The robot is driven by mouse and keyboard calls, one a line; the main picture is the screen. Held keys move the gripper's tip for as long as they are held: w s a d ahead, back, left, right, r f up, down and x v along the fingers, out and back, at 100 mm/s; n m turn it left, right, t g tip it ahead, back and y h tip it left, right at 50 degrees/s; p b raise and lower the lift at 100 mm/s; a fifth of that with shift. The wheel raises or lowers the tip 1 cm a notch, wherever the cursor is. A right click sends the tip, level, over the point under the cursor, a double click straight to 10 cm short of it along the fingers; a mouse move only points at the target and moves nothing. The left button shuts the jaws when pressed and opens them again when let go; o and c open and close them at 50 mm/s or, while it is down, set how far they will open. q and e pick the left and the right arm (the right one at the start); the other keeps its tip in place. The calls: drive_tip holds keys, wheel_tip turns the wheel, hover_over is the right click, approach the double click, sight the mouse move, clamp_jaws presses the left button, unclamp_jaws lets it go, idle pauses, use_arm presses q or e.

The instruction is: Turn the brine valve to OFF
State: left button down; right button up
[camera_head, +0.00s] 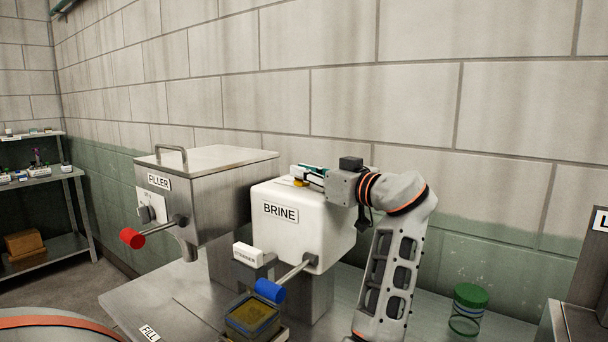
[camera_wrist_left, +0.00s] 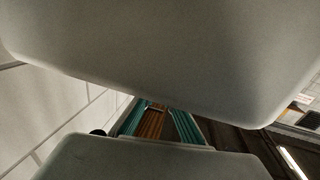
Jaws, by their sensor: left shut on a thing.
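The white brine tank (camera_head: 285,238), labelled BRINE, stands in the middle of the head view. A metal rod comes out of its lower front and ends in a blue handle (camera_head: 270,291), which points toward the lower left. My left gripper (camera_head: 302,177) is over the top of the tank, well above and apart from the blue handle. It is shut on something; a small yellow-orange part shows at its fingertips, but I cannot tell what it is. The left wrist view is mostly filled by pale close surfaces, with teal and orange-brown strips between them. My right gripper is out of view.
The steel filler box (camera_head: 208,197) with a red handle (camera_head: 132,238) stands to the left. Below the blue handle is a small yellowish container (camera_head: 251,317). A shelf rack (camera_head: 45,177) is far left.

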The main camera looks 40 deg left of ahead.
use_arm(q)
drive_tip(key=c, duration=2.1)
unclamp_jaws()
drive_tip(key=shift+a, duration=0.1)
drive_tip(key=shift+c, duration=0.2)
